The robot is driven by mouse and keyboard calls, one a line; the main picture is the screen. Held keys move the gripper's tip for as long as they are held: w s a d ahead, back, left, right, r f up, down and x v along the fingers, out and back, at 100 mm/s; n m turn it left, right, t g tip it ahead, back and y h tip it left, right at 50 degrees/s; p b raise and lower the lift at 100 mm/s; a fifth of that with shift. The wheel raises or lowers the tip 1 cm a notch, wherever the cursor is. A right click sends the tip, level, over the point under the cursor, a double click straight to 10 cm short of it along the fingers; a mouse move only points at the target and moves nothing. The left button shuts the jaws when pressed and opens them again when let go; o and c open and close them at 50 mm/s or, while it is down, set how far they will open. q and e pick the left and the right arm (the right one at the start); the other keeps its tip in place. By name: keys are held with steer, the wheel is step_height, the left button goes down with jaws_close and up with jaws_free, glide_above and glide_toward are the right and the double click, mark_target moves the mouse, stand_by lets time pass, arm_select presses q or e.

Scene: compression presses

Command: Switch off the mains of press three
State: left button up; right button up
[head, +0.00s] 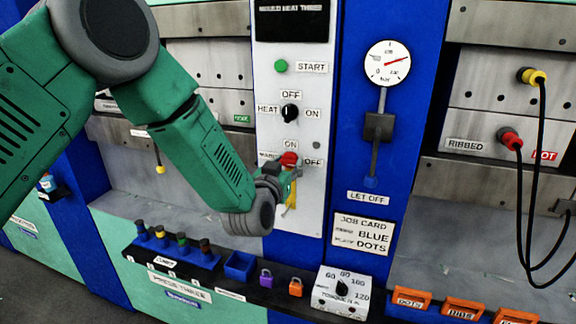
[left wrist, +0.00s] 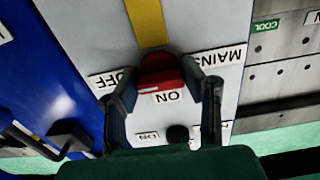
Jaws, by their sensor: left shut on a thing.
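The mains switch of press three is a red rotary knob (head: 289,158) low on the white control panel (head: 315,180), with ON above it, MAINS at its left and OFF at its right. My left gripper (head: 286,173) is at this knob. In the left wrist view, where the labels are upside down, the red knob (left wrist: 160,73) sits between the two fingers of my left gripper (left wrist: 162,90), which are shut on it. A white mark shows on the knob beside the ON label. I cannot tell for sure which way the knob points. My right gripper is not in view.
Above are a black heat knob (head: 290,112) and a green START button (head: 281,66). A gauge (head: 387,62) with a LET OFF lever is at the right. Below, a ledge holds coloured plugs, a purple padlock (head: 265,279), an orange padlock (head: 296,287) and a torque dial box (head: 341,292).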

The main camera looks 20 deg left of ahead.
arm_select(q)
steer(key=o, duration=1.2)
steer(key=shift+c, duration=0.2)
steer(key=shift+s, duration=0.15)
steer(key=s, duration=1.1)
steer(key=shift+s+a, duration=0.2)
steer(key=shift+s, duration=0.15)
steer(key=shift+f, duration=0.1)
